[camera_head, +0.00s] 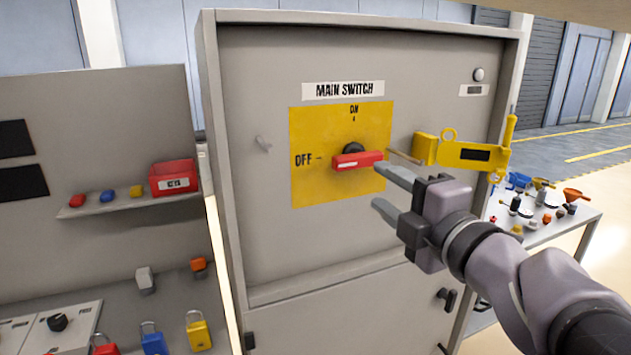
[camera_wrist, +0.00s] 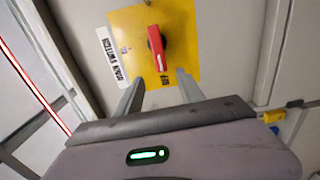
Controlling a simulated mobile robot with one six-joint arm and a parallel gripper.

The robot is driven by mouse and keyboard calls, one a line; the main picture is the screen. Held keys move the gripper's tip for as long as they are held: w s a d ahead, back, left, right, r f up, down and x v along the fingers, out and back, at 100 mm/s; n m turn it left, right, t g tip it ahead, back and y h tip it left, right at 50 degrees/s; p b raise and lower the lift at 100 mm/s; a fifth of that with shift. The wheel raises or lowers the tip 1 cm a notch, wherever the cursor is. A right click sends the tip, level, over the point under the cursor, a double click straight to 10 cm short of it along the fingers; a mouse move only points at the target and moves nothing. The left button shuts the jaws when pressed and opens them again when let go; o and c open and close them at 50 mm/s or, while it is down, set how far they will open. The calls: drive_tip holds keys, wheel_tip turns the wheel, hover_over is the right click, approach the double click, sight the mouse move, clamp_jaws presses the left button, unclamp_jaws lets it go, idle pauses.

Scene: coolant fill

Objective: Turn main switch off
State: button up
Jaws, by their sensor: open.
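The main switch has a red handle (camera_head: 357,161) on a black knob, mounted on a yellow plate (camera_head: 312,186) on the grey cabinet door. The handle lies level, in line with the OFF mark (camera_head: 305,160) on the left; the ON mark (camera_head: 354,110) is above. In the wrist view the red handle (camera_wrist: 156,48) stands upright in the picture, beyond my fingertips. My gripper (camera_head: 382,188) is open and empty, just right of and below the handle, apparently apart from it. Its two fingers (camera_wrist: 160,80) also show in the wrist view, with nothing between them.
A yellow hasp-like part (camera_head: 465,153) is on the cabinet's right side, close above my wrist. A panel with a shelf (camera_head: 128,203), a red box (camera_head: 172,178) and several padlocks stands left. A small table (camera_head: 549,232) with funnels and bottles stands right.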

drive_tip(key=v, duration=0.4)
drive_tip(key=shift+s+d+p, duration=0.1)
drive_tip(key=shift+s+p, duration=0.15)
drive_tip(key=shift+p, duration=0.15)
